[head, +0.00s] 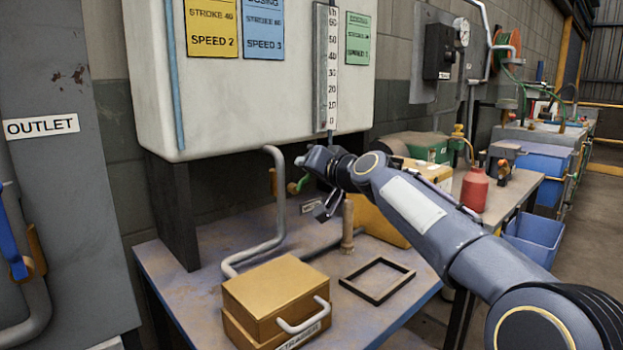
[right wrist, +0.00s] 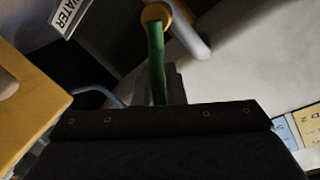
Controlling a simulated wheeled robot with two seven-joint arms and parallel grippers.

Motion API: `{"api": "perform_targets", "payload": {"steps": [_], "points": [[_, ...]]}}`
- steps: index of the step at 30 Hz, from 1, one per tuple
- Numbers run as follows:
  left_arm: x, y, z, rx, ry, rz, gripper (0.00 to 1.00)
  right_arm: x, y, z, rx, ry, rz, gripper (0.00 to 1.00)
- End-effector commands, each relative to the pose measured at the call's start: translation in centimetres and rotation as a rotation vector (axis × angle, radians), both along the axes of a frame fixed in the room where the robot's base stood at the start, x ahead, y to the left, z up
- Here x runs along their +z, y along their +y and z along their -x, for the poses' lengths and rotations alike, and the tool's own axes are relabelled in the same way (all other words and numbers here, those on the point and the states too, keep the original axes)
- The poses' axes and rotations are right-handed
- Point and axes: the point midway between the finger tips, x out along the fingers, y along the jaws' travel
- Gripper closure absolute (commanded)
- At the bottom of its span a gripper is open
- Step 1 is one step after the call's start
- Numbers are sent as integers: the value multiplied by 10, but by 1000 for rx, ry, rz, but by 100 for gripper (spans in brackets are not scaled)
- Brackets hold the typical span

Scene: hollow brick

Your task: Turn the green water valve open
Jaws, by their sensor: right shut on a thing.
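The green valve handle (head: 303,183) sticks out from a brass-coloured valve body on the grey pipe under the white tank. In the right wrist view the handle (right wrist: 156,58) runs from an orange-brass hub (right wrist: 156,14) down to the grey fingers of my right gripper (right wrist: 172,88). My right gripper (head: 309,168) is shut on the handle's free end; the dark gripper body hides part of the grip. A WATER label (right wrist: 68,14) is close to the valve. My left gripper is in neither view.
The white tank (head: 250,100) hangs just above. A bent grey pipe (head: 277,200) runs beside the valve. A brass-coloured strainer box (head: 275,295), a black frame (head: 377,280) and a wooden-looking post (head: 347,228) stand on the bench. A blue-handled outlet valve (head: 12,240) is at left.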

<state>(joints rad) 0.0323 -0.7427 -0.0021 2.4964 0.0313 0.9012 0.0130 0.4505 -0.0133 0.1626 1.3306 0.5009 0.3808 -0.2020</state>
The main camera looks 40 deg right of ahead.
Motion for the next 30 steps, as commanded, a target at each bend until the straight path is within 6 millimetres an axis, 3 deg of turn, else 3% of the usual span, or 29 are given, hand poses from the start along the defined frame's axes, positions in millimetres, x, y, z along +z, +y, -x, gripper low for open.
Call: {"api": "perform_targets", "payload": {"steps": [15, 30], "points": [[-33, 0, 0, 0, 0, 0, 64, 7, 23, 2, 3, -36, 444, 100], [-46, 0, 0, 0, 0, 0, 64, 10, 31, 2, 4, -49, 627, 100]]}}
